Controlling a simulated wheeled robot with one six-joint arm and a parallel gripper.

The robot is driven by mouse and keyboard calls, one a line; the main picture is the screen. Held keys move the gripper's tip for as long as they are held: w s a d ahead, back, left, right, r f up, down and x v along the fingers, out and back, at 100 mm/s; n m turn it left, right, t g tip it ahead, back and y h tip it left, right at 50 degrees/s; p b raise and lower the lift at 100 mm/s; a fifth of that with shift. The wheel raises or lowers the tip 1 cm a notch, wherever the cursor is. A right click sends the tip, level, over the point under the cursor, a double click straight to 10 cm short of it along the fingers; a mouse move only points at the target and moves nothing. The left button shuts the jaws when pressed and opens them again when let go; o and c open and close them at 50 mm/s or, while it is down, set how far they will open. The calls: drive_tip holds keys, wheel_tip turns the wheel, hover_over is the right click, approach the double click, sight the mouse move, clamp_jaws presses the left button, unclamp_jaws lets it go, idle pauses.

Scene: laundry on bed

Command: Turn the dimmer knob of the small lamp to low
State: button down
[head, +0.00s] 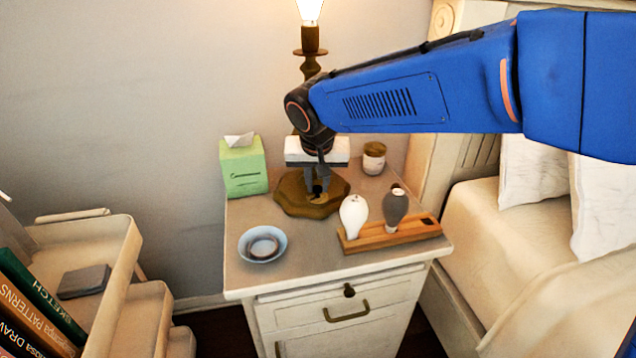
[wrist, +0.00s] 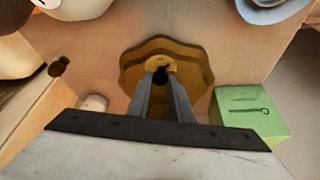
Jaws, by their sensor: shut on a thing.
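The small lamp stands at the back of the nightstand, with a lit bulb (head: 309,10), a brown stem (head: 310,66) and a wide scalloped base (head: 290,197). The base also shows in the wrist view (wrist: 197,68). The small dark dimmer knob (wrist: 160,75) sits on the base. My gripper (head: 318,190) points down over the base, its fingers shut on the knob. In the wrist view both fingertips (wrist: 161,82) meet at the knob. The fingers partly hide the knob, so its setting cannot be read.
A green tissue box (head: 244,170) stands left of the lamp, a small jar (head: 374,158) right. A blue bowl (head: 262,245) and a wooden tray (head: 362,243) with white and grey bottle-shaped items are in front. The bed (head: 505,237) is at right, a book cart (head: 120,245) at left.

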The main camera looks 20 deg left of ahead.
idle(0.4)
drive_tip(key=c, duration=1.6)
unclamp_jaws()
drive_tip(key=shift+r, duration=0.1)
drive_tip(key=v, duration=1.7)
drive_tip(key=shift+a+r, duration=0.1)
drive_tip(key=shift+r, duration=0.05)
